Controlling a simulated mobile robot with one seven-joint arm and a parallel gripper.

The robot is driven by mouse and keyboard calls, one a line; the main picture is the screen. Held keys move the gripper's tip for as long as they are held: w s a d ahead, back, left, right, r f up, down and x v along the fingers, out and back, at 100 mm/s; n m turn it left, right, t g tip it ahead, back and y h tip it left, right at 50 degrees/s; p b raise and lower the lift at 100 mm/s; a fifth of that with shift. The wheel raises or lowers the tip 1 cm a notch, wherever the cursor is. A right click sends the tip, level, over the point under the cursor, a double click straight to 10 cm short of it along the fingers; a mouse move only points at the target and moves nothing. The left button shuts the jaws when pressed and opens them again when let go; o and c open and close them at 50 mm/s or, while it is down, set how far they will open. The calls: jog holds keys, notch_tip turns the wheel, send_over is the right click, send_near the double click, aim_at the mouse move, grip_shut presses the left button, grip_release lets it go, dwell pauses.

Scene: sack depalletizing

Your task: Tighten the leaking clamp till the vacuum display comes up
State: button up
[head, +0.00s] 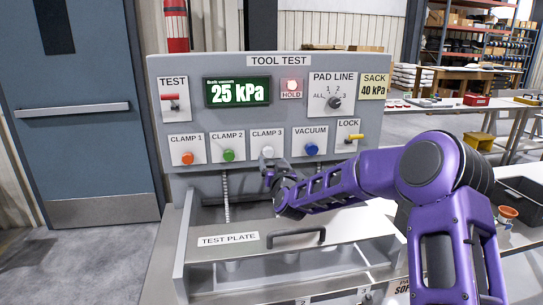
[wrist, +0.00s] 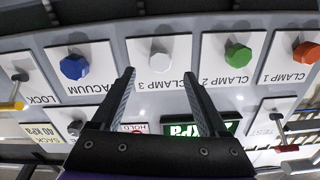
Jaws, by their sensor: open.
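The tool test panel (head: 210,70) carries a vacuum display (head: 237,91) reading 25 kPa. The sack label (head: 374,86) says 40 kPa. The clamp 1 knob (head: 187,158) is orange, clamp 2 (head: 228,155) green, clamp 3 (head: 267,152) white and vacuum (head: 312,149) blue. My gripper (head: 268,174) is just in front of clamp 3. In the upside-down wrist view, the open fingers (wrist: 158,78) frame the white clamp 3 knob (wrist: 160,62), with gaps on both sides. Which clamp leaks cannot be told.
The HOLD lamp (head: 291,86) looks lit. A red test lever (head: 170,97), the pad line dial (head: 335,103) and a yellow lock lever (head: 354,137) surround the knobs. Below is the test plate (head: 250,250) with a dark handle (head: 297,238). A blue door (head: 75,160) stands left.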

aim_at(269, 154)
jog(key=shift+x, duration=2.9)
jog(key=shift+c, duration=0.4)
jog(key=shift+f, duration=0.1)
grip_shut()
